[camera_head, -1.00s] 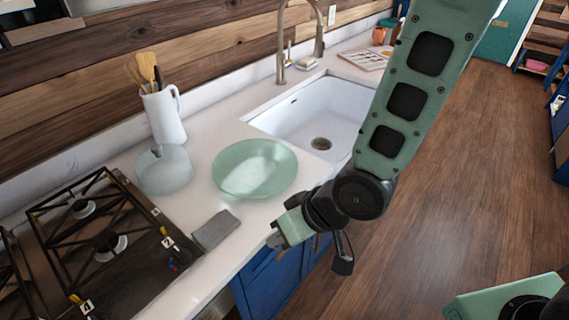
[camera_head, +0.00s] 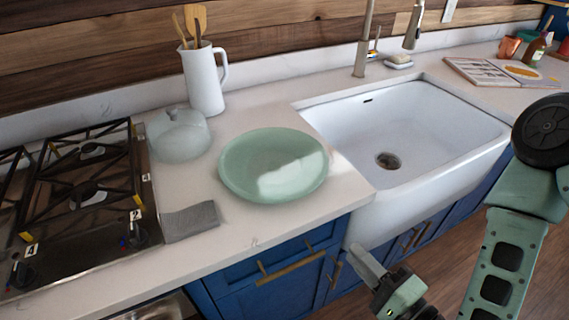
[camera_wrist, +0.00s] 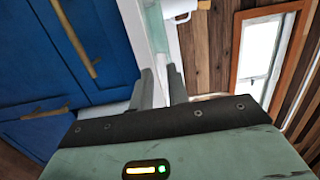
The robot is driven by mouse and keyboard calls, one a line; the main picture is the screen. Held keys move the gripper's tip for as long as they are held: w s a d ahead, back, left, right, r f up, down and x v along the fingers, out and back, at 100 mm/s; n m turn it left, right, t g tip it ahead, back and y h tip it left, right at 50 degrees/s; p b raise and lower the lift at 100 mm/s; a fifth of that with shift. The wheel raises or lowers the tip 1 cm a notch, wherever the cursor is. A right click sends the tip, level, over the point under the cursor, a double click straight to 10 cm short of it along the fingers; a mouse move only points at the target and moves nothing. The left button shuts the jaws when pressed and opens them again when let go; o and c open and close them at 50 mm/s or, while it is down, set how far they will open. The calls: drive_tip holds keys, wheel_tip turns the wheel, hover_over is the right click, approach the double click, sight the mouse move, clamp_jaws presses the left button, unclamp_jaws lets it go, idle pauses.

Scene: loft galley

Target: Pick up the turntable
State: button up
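The turntable seems to be the pale green round dish (camera_head: 250,162), lying flat on the white counter between the stove and the sink. Sunlight falls on its right part. My gripper (camera_head: 358,256) is in front of the counter, below and to the right of the dish, near the sink's front corner, and does not touch the dish. In the wrist view my gripper (camera_wrist: 162,78) shows two fingers apart with nothing between them. A pale green strip beyond the fingers may be the dish's edge; I cannot tell.
A glass dome (camera_head: 178,138) stands left of the dish, with a white utensil pitcher (camera_head: 204,80) behind. A grey cloth (camera_head: 190,221) lies in front of the dome, beside the stove (camera_head: 75,205). The white sink (camera_head: 420,125) is at right. Blue cabinets (camera_head: 270,270) are below.

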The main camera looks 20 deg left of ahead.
drive_tip(key=a+b, duration=0.1)
drive_tip(key=b, duration=1.1)
approach(303, 196)
drive_tip(key=shift+p+x, duration=1.1)
drive_tip(key=shift+x, duration=3.7)
clamp_jaws()
